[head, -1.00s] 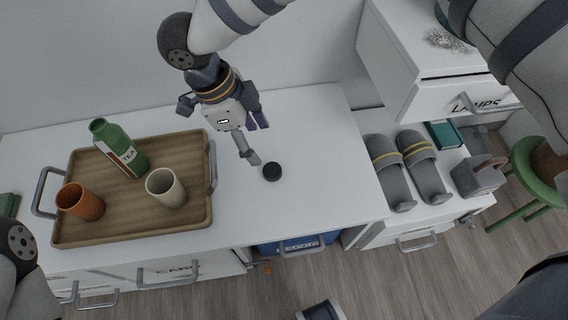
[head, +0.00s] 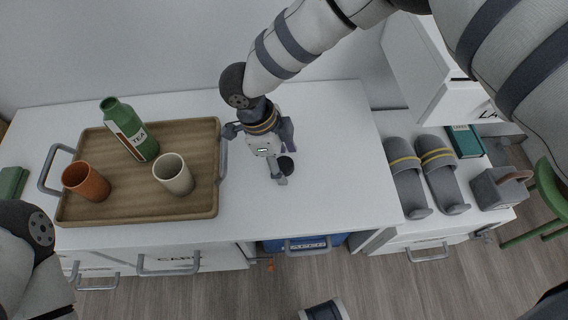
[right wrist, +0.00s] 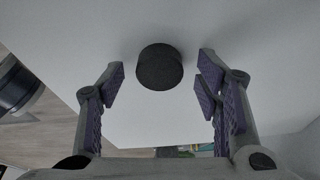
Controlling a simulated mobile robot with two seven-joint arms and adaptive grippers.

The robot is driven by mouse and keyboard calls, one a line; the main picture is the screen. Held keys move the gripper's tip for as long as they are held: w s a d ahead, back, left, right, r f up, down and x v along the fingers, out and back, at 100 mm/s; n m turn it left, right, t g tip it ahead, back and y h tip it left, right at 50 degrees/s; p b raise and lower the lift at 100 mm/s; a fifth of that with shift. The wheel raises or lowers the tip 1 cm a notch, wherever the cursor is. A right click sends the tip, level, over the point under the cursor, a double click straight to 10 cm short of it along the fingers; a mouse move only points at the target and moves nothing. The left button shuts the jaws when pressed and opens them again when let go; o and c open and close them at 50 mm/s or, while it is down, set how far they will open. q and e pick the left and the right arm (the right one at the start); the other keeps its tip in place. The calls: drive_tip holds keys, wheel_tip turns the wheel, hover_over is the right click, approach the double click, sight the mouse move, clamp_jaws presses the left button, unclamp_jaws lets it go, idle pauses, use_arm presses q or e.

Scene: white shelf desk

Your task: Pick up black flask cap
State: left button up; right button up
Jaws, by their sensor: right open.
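The black flask cap (head: 286,166) is a small dark disc on the white desk top (head: 320,205), right of the tray. In the right wrist view the cap (right wrist: 160,67) sits near the top middle, between the lines of the two fingers and a little beyond their tips. My right gripper (head: 281,165) hangs over the desk beside the cap and partly overlaps it in the head view. In the right wrist view the right gripper (right wrist: 160,80) is open, with purple pads apart and nothing between them gripped. My left gripper is not in view.
A wooden tray (head: 135,210) holds a green tea flask (head: 128,130), an orange cup (head: 86,182) and a cream cup (head: 173,175). Grey slippers (head: 408,178) and a grey box (head: 498,188) lie on the lower right surface. The desk's right part is clear.

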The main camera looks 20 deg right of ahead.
drive_tip(key=c, duration=0.9)
drive_tip(key=shift+r, duration=0.15)
